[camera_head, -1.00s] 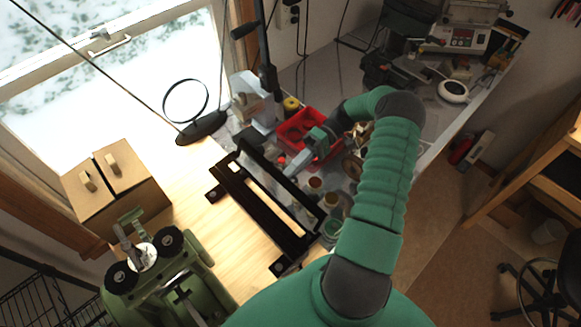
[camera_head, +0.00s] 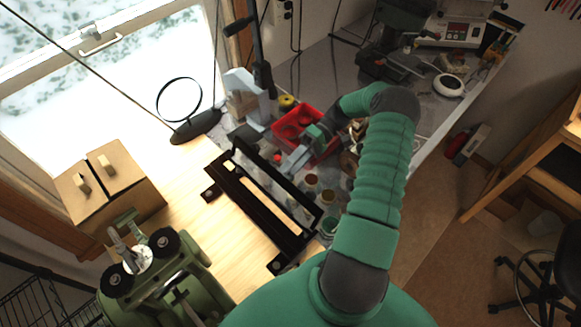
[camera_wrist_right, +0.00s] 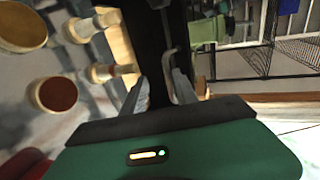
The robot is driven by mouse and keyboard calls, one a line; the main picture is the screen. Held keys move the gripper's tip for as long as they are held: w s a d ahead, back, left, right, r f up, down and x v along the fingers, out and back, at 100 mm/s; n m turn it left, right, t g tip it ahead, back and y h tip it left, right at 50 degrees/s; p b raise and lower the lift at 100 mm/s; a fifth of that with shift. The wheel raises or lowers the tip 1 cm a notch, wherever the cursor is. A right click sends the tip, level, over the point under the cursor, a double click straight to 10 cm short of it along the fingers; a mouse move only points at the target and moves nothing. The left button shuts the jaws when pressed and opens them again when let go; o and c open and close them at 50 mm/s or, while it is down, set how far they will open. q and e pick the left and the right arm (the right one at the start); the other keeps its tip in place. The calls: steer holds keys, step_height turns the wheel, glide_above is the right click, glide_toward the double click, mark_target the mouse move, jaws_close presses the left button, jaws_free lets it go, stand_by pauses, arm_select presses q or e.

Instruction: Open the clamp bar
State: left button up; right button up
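The clamp bar (camera_head: 262,167) is a long black bar along the right side of a black rectangular frame (camera_head: 227,201) on the wooden table. It also shows in the right wrist view (camera_wrist_right: 150,30), running away from the gripper. My right gripper (camera_head: 285,170) reaches down to the bar from its right side. In the right wrist view its two grey fingers (camera_wrist_right: 158,75) are apart, with the black bar between or just behind their tips. I cannot tell whether they touch it. My left gripper is not in view.
A red bin (camera_head: 305,122) and several small jars (camera_head: 328,196) stand close right of the bar. A green machine (camera_head: 150,270) and a cardboard box (camera_head: 110,188) are to the left. A round black ring stand (camera_head: 195,127) stands behind. Bare wood (camera_head: 195,225) lies left of the frame.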

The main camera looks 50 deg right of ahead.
steer(key=b+v, duration=0.2)
steer(key=v, duration=0.5)
steer(key=shift+d+b, duration=0.35)
steer(key=shift+b, duration=0.05)
steer(key=shift+a+r, duration=0.1)
